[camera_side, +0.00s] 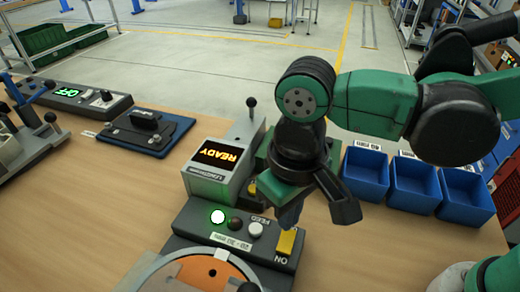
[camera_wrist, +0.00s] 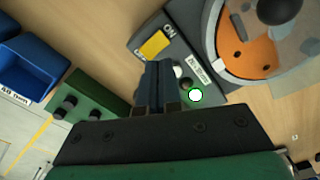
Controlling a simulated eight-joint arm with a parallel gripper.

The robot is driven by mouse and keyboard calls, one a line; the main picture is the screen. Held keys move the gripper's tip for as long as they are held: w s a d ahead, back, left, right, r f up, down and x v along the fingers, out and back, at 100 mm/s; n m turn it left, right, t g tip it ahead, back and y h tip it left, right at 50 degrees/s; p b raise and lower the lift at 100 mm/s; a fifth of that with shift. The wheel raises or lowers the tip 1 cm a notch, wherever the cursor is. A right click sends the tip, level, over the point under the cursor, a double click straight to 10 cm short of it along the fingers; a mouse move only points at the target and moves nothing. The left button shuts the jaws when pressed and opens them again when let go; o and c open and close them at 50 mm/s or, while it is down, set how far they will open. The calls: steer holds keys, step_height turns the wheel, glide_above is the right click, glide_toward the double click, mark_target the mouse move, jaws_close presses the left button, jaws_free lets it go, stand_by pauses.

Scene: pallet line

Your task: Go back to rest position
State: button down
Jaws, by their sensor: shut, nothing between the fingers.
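My gripper (camera_side: 289,216) is shut and empty, its fingertips pointing down just above the grey control panel (camera_side: 190,222), close to the yellow ON switch (camera_side: 287,242). In the wrist view my shut fingers (camera_wrist: 158,72) lie beside the yellow switch (camera_wrist: 154,44); I cannot tell if they touch the panel. The panel has a lit white-green lamp (camera_side: 217,216), a dark red button (camera_side: 235,223) and a white button (camera_side: 255,229). A grey unit (camera_side: 203,183) behind it shows READY in orange.
An orange disc (camera_side: 210,280) in a grey ring housing stands at the front. Several blue bins (camera_side: 412,184) are lined up at right.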

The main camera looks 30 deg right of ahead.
steer(key=shift+r, duration=0.55)
steer(key=shift+d, duration=0.15)
steer(key=w+d+m+t, duration=0.1)
steer(key=w+d+t, duration=0.1)
steer(key=d, duration=0.7)
steer(key=w+d+r+m+t, duration=0.1)
steer(key=d+t, duration=0.4)
steer(key=d, duration=0.5)
steer(key=shift+w+d+r+m, duration=0.3)
steer(key=shift+w+m, duration=0.2)
steer(key=shift+w, duration=0.2)
